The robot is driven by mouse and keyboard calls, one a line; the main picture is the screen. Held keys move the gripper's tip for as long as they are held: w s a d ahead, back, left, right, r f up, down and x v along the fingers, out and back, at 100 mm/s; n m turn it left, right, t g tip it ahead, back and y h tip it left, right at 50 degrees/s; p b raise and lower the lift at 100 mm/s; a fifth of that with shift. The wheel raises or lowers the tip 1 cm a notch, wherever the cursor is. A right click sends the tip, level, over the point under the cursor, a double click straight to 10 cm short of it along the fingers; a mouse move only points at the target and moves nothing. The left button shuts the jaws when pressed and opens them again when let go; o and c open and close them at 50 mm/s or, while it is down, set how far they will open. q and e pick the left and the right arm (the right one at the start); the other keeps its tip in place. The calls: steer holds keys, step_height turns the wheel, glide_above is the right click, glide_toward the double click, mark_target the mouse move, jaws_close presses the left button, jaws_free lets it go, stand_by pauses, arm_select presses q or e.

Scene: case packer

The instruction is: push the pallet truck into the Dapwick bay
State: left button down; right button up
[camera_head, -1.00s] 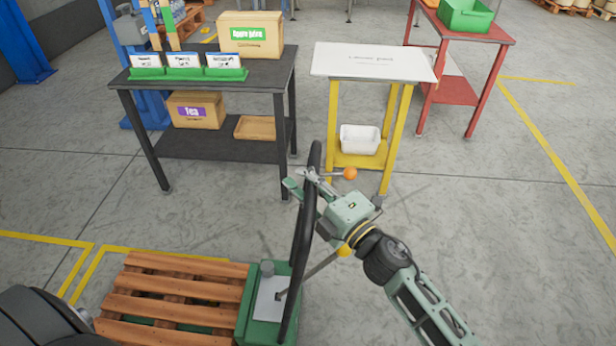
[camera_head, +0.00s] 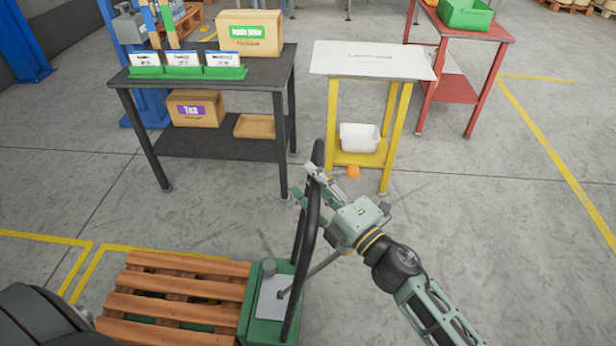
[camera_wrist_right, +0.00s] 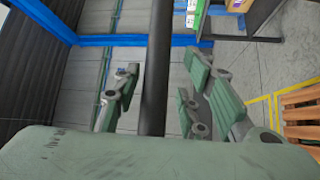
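The pallet truck (camera_head: 268,306) is at the bottom centre of the head view, with a green body, a tall black handle loop and a wooden pallet (camera_head: 185,285) on its left side. My right gripper (camera_head: 312,182) is at the upper part of the handle (camera_head: 309,235). In the right wrist view, the black handle bar (camera_wrist_right: 157,70) runs between the parted fingers of the right gripper (camera_wrist_right: 157,100), with gaps visible on both sides. My left gripper is not in view. Yellow floor lines (camera_head: 85,268) mark bays at the left; no Dapwick name is readable.
A black table (camera_head: 270,70) with boxes and card stands, a yellow stand (camera_head: 332,125) with a white bin, and a red table (camera_head: 485,38) stand behind the truck. An orange ball (camera_head: 353,171) shows near the yellow stand. The floor to the right is clear.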

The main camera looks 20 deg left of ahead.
steer(key=v, duration=1)
steer(key=shift+d, duration=0.3)
steer(key=shift+w+f, duration=0.1)
steer(key=shift+w, duration=0.05)
